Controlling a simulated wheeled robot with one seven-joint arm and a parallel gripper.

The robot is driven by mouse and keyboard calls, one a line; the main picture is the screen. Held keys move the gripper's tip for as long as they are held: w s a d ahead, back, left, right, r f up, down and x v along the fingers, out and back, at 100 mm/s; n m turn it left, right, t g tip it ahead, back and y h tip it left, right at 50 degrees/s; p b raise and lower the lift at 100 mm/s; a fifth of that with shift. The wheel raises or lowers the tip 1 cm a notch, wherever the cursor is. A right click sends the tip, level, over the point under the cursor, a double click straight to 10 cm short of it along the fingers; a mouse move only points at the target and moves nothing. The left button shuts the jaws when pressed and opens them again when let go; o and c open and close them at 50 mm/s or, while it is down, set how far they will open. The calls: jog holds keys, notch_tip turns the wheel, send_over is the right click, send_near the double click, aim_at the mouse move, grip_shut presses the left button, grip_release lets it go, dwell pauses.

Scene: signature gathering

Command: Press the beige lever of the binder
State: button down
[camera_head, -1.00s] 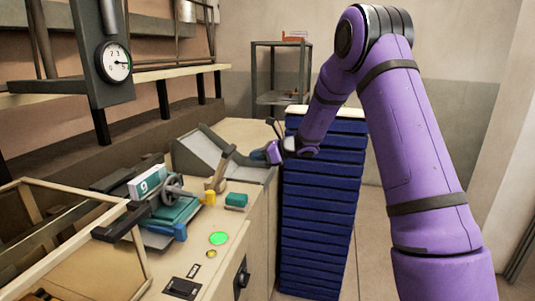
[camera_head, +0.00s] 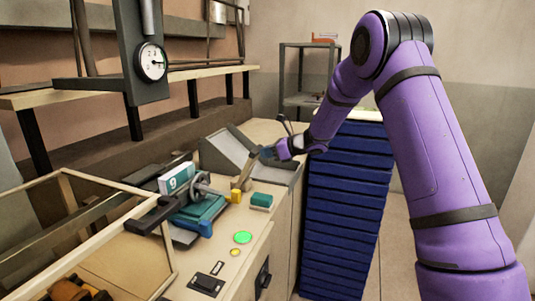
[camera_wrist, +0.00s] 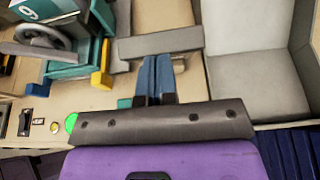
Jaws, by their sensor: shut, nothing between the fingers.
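The binder (camera_head: 205,208) is a teal machine with a grey handwheel on the counter at left. It also shows at the upper left of the wrist view (camera_wrist: 75,70). A beige-brown lever (camera_head: 244,173) leans upward to its right. In the wrist view its taupe bar (camera_wrist: 160,44) appears to lie across, just beyond my fingertips. My gripper (camera_head: 266,153) is by the lever's upper end. Its blue fingers (camera_wrist: 155,62) are together with nothing between them. I cannot tell whether they touch the lever.
A grey sloped tray (camera_head: 235,150) stands behind the lever. A teal block (camera_head: 261,201) and a green button (camera_head: 243,237) are on the counter front. A blue drawer stack (camera_head: 345,205) stands at right. A gauge post (camera_head: 150,60) rises at left.

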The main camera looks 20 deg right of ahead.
jog(key=w+a+r+g+h, duration=0.1)
jog(key=a, duration=0.1)
jog(key=w+a+r+h, duration=0.1)
jog(key=w+a+r+g+h, duration=0.1)
jog(key=w+a, duration=0.1)
jog(key=shift+a+g, duration=0.3)
jog(key=w+a+g+h, duration=0.2)
jog(key=w+a+h, duration=0.1)
jog(key=w+a, duration=0.2)
jog(key=shift+w+a+g+h, duration=0.35)
jog(key=shift+a+g+h, duration=0.05)
jog(key=shift+a, duration=0.55)
jog(key=shift+a+f, duration=0.1)
jog(key=shift+f, duration=0.05)
